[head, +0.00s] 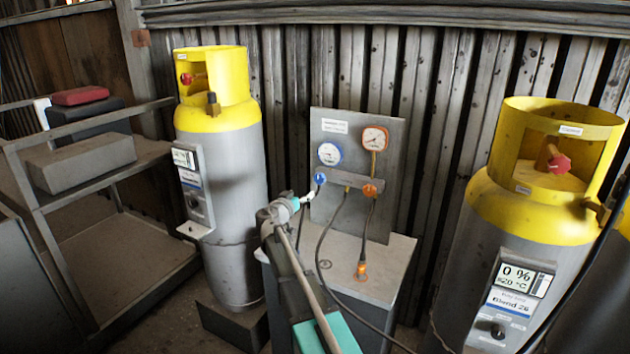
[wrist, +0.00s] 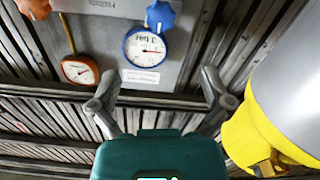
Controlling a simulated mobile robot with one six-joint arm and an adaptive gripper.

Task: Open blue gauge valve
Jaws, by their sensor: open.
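The blue gauge valve is a small blue knob (head: 320,178) below the blue-rimmed gauge (head: 329,153) on a grey panel. In the wrist view, the picture is turned over: the blue knob (wrist: 159,14) is at the top edge, above the blue gauge (wrist: 145,47). My gripper (head: 308,198) is just below and left of the blue knob in the head view. Its two fingers (wrist: 159,76) are spread apart with nothing between them. In the wrist view the knob lies beyond the fingertips, apart from them. Whether the knob is turned open cannot be told.
An orange knob (head: 370,190) and orange-rimmed gauge (head: 375,138) sit right of the blue ones. Black hoses (head: 333,228) hang from the manifold above a grey cabinet (head: 393,268). Yellow-topped cylinders stand left (head: 222,160) and right (head: 535,215). A shelf rack (head: 130,240) is far left.

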